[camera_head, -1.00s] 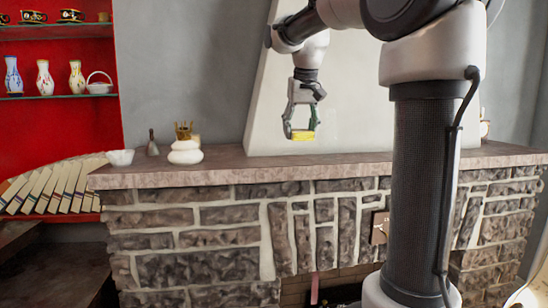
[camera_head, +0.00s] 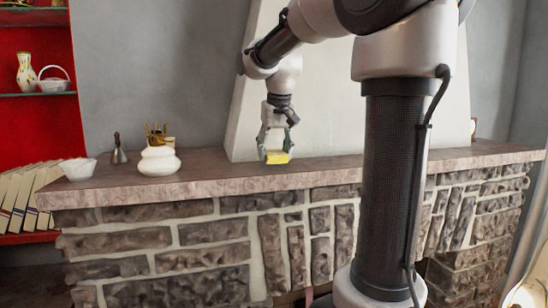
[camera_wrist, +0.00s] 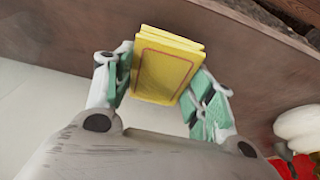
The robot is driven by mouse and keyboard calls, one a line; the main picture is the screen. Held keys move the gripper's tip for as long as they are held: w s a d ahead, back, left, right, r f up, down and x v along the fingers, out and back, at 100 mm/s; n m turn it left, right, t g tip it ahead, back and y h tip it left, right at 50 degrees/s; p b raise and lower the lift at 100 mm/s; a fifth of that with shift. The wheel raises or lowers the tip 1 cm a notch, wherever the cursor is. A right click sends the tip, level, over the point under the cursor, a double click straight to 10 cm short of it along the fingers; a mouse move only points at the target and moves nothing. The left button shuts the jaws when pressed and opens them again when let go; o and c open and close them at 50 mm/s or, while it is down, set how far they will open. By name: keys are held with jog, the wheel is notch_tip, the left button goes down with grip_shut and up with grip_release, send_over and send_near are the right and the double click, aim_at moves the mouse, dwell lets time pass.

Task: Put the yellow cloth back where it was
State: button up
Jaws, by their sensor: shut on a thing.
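The yellow cloth (camera_wrist: 165,68) is a folded block with a thin reddish border line, held between the green-padded fingers of my gripper (camera_wrist: 168,88) in the wrist view. In the head view my gripper (camera_head: 276,152) points down, shut on the yellow cloth (camera_head: 278,157), just above or at the mantel top; I cannot tell whether the cloth touches it. The mantel (camera_head: 330,172) is a brown stone shelf on a stone fireplace.
A white lidded pot (camera_head: 159,161), a white bowl (camera_head: 77,169), a small grey bell-like object (camera_head: 118,151) and a golden holder (camera_head: 156,134) stand on the mantel left of my gripper. The mantel around the cloth is clear. A red shelf (camera_head: 40,120) stands at far left.

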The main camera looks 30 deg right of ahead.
aim_at(278, 155)
jog(key=shift+f, duration=0.9)
jog(key=shift+f, duration=0.15)
jog(key=o, duration=1)
jog(key=d+v, duration=0.1)
jog(key=v, duration=1.1)
jog(key=s+a+f+n, duration=0.1)
jog(key=s+f, duration=0.5)
jog(key=s+a+f+n, duration=0.1)
jog(key=s+a+f, duration=0.1)
jog(key=s+f, duration=0.5)
jog(key=s+a+f+n+t+y, duration=0.1)
jog(key=s+a+f, duration=0.1)
jog(key=s+f, duration=0.4)
jog(key=shift+s+f, duration=0.15)
jog(key=shift+s, duration=0.45)
